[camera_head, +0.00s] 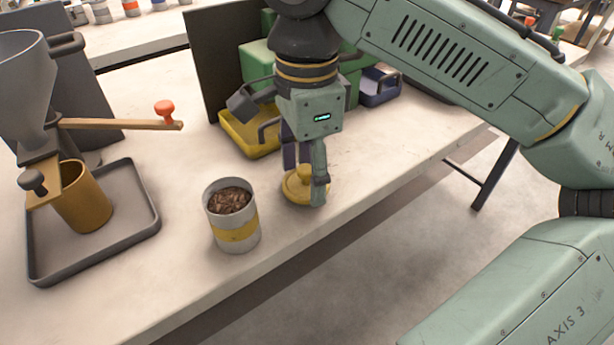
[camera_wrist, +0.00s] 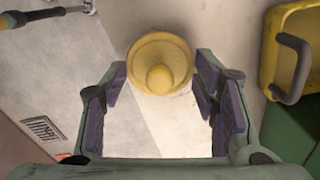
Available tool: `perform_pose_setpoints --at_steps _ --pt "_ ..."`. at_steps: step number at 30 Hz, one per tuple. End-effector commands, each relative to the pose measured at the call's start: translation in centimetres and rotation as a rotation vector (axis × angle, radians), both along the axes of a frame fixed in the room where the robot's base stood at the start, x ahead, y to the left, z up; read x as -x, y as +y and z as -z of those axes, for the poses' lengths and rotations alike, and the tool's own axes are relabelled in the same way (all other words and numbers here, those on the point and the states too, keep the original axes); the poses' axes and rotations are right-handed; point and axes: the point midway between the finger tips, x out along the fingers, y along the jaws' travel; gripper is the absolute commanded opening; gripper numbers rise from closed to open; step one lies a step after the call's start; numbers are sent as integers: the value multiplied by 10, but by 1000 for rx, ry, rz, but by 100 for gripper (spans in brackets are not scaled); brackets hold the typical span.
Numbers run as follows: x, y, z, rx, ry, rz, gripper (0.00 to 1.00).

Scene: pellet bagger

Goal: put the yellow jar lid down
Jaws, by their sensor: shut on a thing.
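The yellow jar lid (camera_head: 292,187), round with a central knob, is at my gripper (camera_head: 304,178), near the worktop's front edge. In the wrist view the lid (camera_wrist: 143,65) sits between the purple-padded fingers (camera_wrist: 160,85), knob towards the camera. My gripper is shut on it, pointing down. I cannot tell whether the lid's underside touches the worktop. A grey jar with a yellow band (camera_head: 235,236) stands upright and open to the left of the lid, with brown pieces inside.
The pale worktop (camera_head: 165,240) is clear around the jar. A grey tray (camera_head: 150,232) holds a tan cup (camera_head: 85,205) under the hopper (camera_head: 25,85) at left. A yellow bin (camera_head: 240,138) and a dark blue bin (camera_head: 380,90) stand behind my gripper. The front edge drops to the floor.

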Motion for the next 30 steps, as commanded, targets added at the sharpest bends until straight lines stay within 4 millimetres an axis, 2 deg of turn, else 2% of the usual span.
perform_pose_setpoints --at_steps 4,15,16,18,25,30 --pt "1 0 21 0 2 0 40" --pt "1 0 26 0 0 0 40" --pt "1 0 26 0 0 1 55" --pt "1 0 25 0 0 1 60" --pt "1 0 25 0 0 0 74" --pt "1 0 25 0 0 0 74"
